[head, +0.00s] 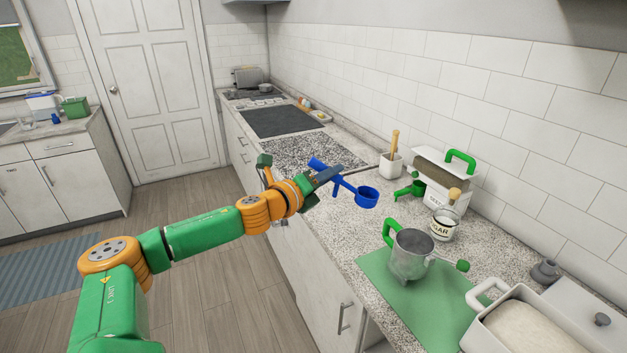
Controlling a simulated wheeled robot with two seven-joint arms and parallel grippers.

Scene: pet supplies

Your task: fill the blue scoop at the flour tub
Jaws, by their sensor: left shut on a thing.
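My left gripper (327,174) is shut on the handle of the blue scoop (367,197). It holds the scoop over the speckled counter, with the round bowl pointing right. I cannot tell whether anything is in the bowl. A white open tub (476,339) with a pale powdery fill, which looks like the flour tub, stands at the bottom right, partly cut off by the frame edge. The scoop is well apart from it, farther back and to the left. My right gripper is not in view.
A metal cup with a green handle (411,262) stands on a green mat (377,265) between scoop and tub. Behind are a sugar jar (443,227), a white box with green handle (432,190) and a small white pot (391,166). A pale lid (575,300) lies beside the tub.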

